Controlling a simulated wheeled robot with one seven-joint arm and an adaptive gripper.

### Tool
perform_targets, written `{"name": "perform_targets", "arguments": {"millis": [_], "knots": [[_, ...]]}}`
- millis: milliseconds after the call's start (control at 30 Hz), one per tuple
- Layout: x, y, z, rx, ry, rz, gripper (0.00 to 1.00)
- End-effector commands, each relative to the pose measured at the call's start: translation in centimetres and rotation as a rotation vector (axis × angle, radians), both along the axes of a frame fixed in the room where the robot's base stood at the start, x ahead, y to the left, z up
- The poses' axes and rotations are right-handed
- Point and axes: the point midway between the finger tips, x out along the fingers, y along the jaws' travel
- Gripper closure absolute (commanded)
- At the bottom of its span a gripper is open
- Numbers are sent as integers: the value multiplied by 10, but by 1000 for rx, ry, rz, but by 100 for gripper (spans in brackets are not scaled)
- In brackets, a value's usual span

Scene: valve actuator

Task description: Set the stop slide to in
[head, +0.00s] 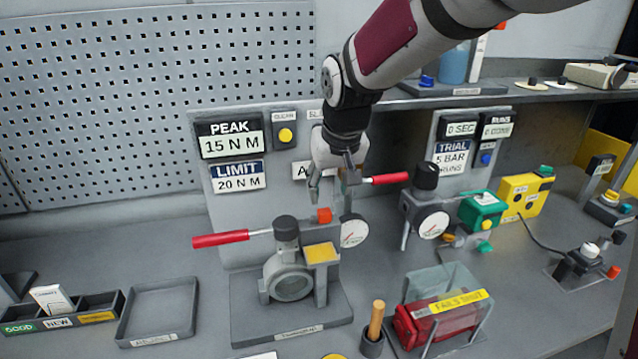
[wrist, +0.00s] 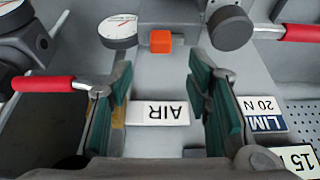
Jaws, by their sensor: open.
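No part in view carries a readable stop slide label. A small orange block (head: 323,215) sits just below my gripper in the head view and may be the slide. It also shows in the wrist view (wrist: 160,41), beyond the fingertips and roughly centred between them. My gripper (head: 331,192) points down in front of the grey back panel. It is open, with nothing between its green-padded fingers (wrist: 160,95). I cannot tell how the block's position reads, in or out.
A red-handled lever (head: 388,178) is close beside one finger, and a round gauge (head: 354,232) is close below. Another red-handled lever (head: 222,239) reaches left from the valve on its grey base (head: 290,325). An AIR label (wrist: 160,112) is behind the fingers.

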Motion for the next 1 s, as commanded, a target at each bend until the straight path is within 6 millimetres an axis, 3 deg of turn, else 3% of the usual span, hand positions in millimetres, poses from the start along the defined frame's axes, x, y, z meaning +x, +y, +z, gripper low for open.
{"name": "perform_targets", "arguments": {"millis": [200,400,867,1000], "knots": [[15,3,-41,-1,5,-1,55],[26,5,-65,0,2,0,55],[31,6,-76,0,0,-1,55],[31,6,-76,0,0,0,84]]}}
